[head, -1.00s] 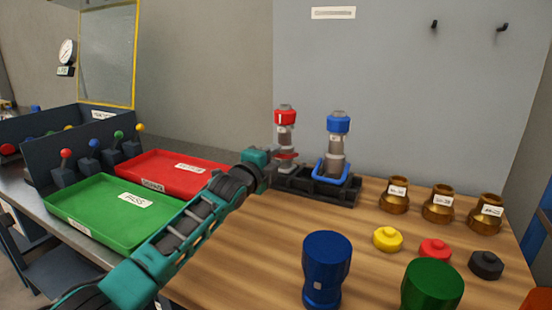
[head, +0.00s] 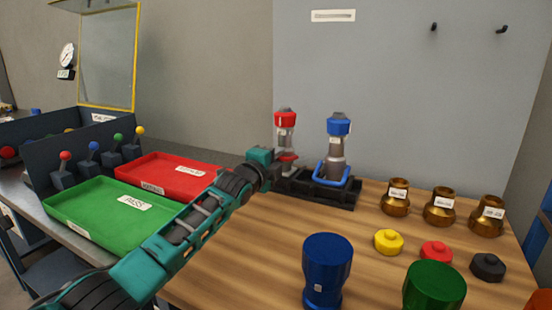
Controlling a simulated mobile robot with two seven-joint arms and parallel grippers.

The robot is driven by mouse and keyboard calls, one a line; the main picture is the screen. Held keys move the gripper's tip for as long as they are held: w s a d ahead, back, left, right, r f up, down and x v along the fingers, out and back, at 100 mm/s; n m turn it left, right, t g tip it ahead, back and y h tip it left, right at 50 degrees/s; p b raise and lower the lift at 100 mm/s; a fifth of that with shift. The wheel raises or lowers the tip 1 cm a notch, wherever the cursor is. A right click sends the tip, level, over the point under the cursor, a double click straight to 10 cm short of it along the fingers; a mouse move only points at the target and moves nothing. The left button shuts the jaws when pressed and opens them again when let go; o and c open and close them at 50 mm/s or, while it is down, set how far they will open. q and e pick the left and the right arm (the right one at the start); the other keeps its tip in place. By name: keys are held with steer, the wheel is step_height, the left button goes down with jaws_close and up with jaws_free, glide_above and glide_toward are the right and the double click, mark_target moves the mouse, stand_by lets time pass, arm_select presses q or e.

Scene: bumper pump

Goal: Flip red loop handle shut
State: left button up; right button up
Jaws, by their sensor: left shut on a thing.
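The red-capped pump (head: 285,121) stands upright in the black rack (head: 318,194) at the back of the wooden table. Its red loop handle (head: 288,157) shows as a small red piece low on the pump's body, partly hidden by my gripper. My left gripper (head: 270,157) is at the left side of this pump, shut on the red loop handle; its fingertips are small and hard to make out. The blue-capped pump (head: 338,125) stands beside it on the right, with its blue loop handle (head: 331,174) around its lower part. My right gripper is not in view.
Green (head: 100,230) and red (head: 175,165) trays lie to the left, partly behind my left arm. Brass fittings (head: 440,208) and yellow, red and black caps (head: 388,242) stand at right. Blue (head: 327,265) and green (head: 434,288) cylinders stand in front. The table's middle is clear.

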arm_select(q)
jaws_close()
steer(key=shift+r+p, duration=0.2)
steer(key=shift+p, duration=0.25)
steer(key=r+g+p, duration=0.1)
steer(key=p, duration=0.2)
steer(key=shift+w+r+g+y+p, duration=0.1)
steer(key=shift+w+g+y+p, duration=0.05)
steer(key=shift+g+y+p, duration=0.2)
steer(key=shift+w+d+r+g+p, duration=0.1)
steer(key=shift+g+p, duration=0.35)
steer(key=shift+p, duration=0.4)
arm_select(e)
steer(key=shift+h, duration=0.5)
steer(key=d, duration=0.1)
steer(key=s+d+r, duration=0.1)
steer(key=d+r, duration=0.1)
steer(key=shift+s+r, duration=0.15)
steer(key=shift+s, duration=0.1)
arm_select(q)
steer(key=o, duration=0.6)
jaws_free()
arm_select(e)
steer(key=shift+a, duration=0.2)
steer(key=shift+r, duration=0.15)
